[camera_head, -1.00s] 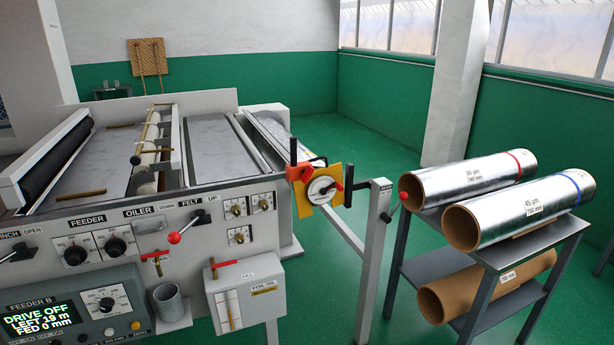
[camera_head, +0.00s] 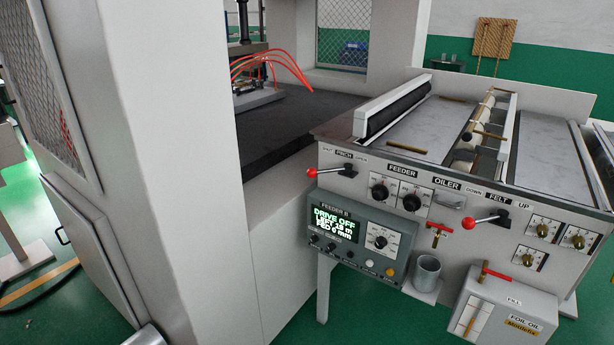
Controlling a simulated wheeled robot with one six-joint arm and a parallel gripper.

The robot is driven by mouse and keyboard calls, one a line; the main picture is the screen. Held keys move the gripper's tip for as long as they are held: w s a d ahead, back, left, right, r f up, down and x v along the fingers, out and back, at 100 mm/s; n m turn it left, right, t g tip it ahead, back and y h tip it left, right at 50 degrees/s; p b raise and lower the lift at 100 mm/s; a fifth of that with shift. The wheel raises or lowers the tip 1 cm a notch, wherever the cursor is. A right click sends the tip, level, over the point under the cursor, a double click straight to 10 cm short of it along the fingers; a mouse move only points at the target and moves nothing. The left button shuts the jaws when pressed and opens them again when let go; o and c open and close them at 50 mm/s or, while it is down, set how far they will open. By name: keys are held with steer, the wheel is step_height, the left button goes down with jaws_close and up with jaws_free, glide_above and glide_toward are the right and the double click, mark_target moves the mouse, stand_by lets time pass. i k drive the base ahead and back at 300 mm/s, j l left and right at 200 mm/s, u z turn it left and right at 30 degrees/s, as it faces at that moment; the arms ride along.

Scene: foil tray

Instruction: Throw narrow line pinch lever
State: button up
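The pinch lever (camera_head: 330,172) is on the upper left of the feeder's front panel. The knob points left and slightly down, towards the side of the label that seems to read SHUT; OPEN is on the right. Nothing touches the lever. The feeder (camera_head: 420,170) has a dark roller at its left end and a pale bed.
Below the lever, the Feeder B control box (camera_head: 352,240) shows DRIVE OFF. A similar red-knobbed felt lever (camera_head: 487,219) sits to the right. A metal cup (camera_head: 427,270) and a foil oil box (camera_head: 505,310) project from the front. The large pale press housing (camera_head: 175,130) stands left.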

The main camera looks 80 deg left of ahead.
mark_target(347, 168)
steer(key=u, duration=2.7)
steer(key=i+j+z, duration=0.2)
steer(key=i, duration=0.35)
steer(key=i+j+z, duration=0.1)
steer(key=i+z, duration=0.15)
steer(key=i, duration=0.25)
steer(key=i+j+z, duration=0.2)
steer(key=i, duration=0.3)
